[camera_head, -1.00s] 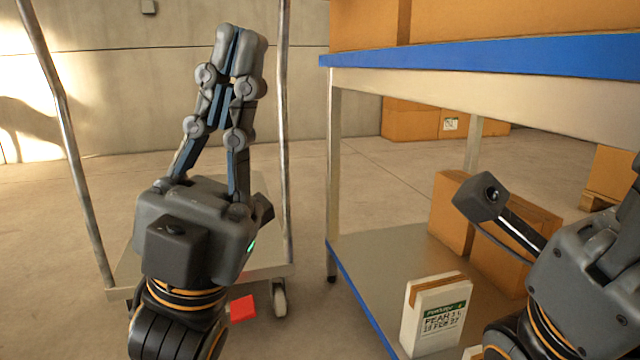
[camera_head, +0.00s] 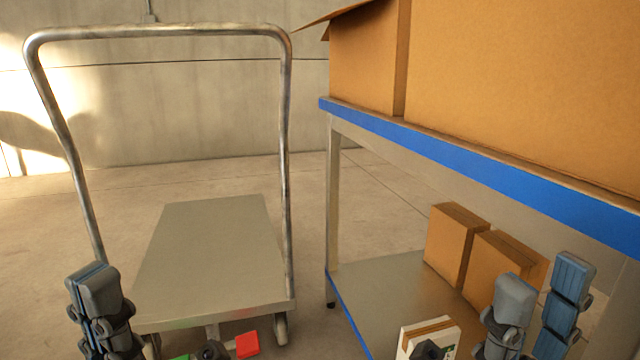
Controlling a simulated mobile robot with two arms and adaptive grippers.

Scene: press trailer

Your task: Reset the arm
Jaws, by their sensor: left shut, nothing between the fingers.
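My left gripper (camera_head: 97,290) is at the lower left, its dark fingers pointing up and pressed together with nothing between them. It stands in front of the left upright of the trolley (camera_head: 205,250), which has a flat grey platform and a tall metal handle (camera_head: 160,33). My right gripper (camera_head: 538,290) is at the lower right, fingers up and spread apart, with nothing visible between them. It is in front of the table's lower shelf. A red pedal (camera_head: 247,345) and part of a green one (camera_head: 181,357) show at the trolley's near edge.
A blue-edged table (camera_head: 480,165) stands on the right with large cardboard boxes (camera_head: 520,90) on top. Its lower shelf (camera_head: 375,285) holds brown boxes (camera_head: 455,245) and a white-labelled box (camera_head: 415,335). Bare floor lies between trolley and table, with a concrete wall behind.

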